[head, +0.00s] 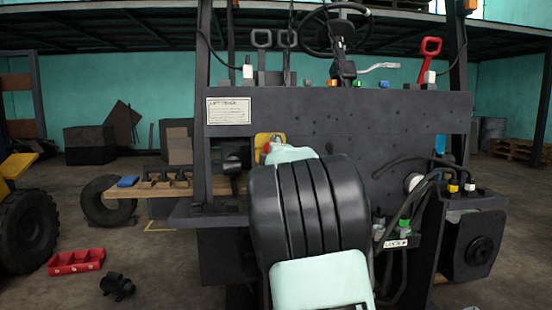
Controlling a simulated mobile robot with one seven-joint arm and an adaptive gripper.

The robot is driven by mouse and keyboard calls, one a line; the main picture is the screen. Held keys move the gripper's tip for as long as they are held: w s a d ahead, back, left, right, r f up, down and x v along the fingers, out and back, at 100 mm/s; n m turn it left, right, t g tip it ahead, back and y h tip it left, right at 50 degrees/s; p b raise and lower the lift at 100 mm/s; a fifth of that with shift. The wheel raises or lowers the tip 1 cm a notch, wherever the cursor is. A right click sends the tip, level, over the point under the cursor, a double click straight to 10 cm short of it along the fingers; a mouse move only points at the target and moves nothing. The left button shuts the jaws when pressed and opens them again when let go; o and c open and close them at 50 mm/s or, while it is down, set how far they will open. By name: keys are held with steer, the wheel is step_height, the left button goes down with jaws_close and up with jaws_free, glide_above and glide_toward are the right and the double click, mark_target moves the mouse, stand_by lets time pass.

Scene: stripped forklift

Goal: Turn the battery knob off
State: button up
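A yellow plate (263,139) with a small red part (268,147) shows on the dark forklift panel (340,115), just above my arm. It may be the battery knob's mount, but my arm covers most of it and I cannot tell the knob's position. My black and pale green arm fills the middle foreground and reaches toward the panel.
Cables and connectors (405,215) crowd the right side. Levers and a red handle (429,50) stand above. A red tray (76,261) and a black part (117,287) lie on the floor at left.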

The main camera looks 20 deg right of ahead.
steer(key=v, duration=0.8)
steer(key=shift+s, duration=0.25)
steer(key=shift+a+r, duration=0.1)
